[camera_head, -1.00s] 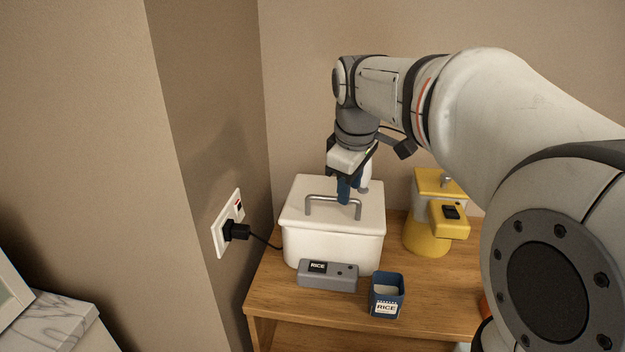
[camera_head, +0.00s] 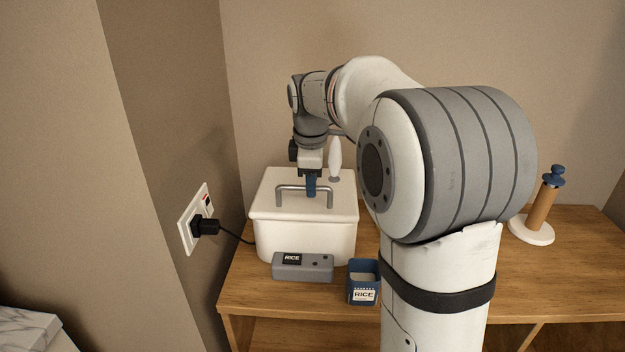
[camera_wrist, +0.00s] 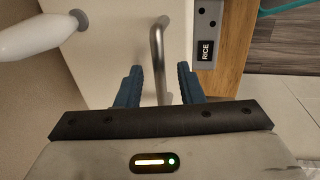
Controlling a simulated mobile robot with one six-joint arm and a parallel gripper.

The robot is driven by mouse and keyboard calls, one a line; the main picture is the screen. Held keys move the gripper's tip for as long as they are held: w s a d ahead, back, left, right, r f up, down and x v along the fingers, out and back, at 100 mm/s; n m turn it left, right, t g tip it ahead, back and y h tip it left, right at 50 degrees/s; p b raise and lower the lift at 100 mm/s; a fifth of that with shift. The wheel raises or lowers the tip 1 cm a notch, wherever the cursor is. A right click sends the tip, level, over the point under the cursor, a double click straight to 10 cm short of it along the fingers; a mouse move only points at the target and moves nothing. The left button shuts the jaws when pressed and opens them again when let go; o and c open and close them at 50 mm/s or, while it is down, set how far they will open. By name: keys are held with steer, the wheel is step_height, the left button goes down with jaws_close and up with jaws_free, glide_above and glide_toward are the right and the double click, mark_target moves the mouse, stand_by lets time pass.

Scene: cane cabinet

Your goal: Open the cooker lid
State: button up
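The cooker is a white box (camera_head: 305,238) with a flat white lid (camera_head: 272,181) and a grey bar handle (camera_head: 289,188) on top. The lid sits closed on the cooker. My gripper (camera_head: 311,185) points down at the handle, right of its middle. The wrist view shows my two blue fingers apart, my gripper (camera_wrist: 160,68) open, with the handle (camera_wrist: 155,45) running between them. A gap shows between the handle and each finger, so they do not grip it. How deep the fingers reach around the bar is hard to tell.
A grey RICE box (camera_head: 303,267) and a blue RICE cup (camera_head: 363,283) stand before the cooker. A white paddle-like thing (camera_head: 335,158) is close to my gripper. A plug (camera_head: 205,227) and cord are at the left wall. A wooden-handled stand (camera_head: 541,207) is far right.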

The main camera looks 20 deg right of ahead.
jaws_close()
stand_by(0.4)
